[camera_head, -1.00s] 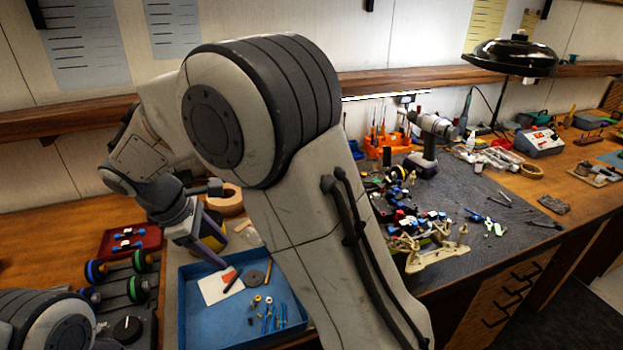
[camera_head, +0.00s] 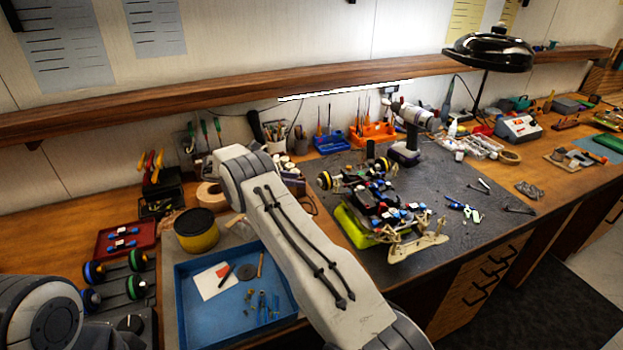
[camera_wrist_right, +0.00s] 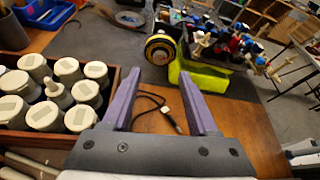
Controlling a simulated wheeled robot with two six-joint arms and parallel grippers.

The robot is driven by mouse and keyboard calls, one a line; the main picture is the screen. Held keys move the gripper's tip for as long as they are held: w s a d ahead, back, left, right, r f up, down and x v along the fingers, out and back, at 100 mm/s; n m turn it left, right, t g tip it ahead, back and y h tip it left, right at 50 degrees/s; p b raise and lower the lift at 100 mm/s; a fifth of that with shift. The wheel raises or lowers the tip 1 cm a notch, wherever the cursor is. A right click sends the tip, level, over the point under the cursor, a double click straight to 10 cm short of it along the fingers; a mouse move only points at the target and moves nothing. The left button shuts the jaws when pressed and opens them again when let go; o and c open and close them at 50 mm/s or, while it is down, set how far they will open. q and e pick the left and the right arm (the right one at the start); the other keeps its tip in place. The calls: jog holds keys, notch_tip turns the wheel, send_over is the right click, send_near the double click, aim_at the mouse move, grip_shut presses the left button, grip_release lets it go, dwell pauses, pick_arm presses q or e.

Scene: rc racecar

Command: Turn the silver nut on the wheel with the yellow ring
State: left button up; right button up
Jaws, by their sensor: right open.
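The car (camera_head: 385,205) stands on a lime green stand (camera_head: 352,227) on the dark mat. Its wheel with the yellow ring (camera_head: 324,181) sticks out at the left end. In the right wrist view this wheel (camera_wrist_right: 160,47) is ahead of the fingers, near the top centre, with its hub facing me. The silver nut is too small to make out. My right gripper (camera_wrist_right: 159,76) is open and empty, its purple fingers apart and short of the wheel. In the head view its fingers are hidden behind my right arm. My left gripper is out of view.
A wooden crate of several pale-lidded jars (camera_wrist_right: 75,75) is close on the left in the right wrist view. A black cable (camera_wrist_right: 150,100) lies below the fingers. A blue tray (camera_head: 185,310) and a yellow tin (camera_head: 197,236) stand left of my arm. A drill (camera_head: 408,140) stands behind the car.

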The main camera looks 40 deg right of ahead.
aim_at(318, 183)
jog(key=p+x, duration=0.2)
jog(key=x, duration=0.3)
jog(key=shift+s+d, duration=0.1)
jog(key=shift+d, duration=0.15)
jog(key=shift+s+d+f, duration=0.1)
jog(key=shift+d+f, duration=0.2)
jog(key=shift+d, duration=0.1)
jog(key=shift+c, duration=0.3)
grip_shut()
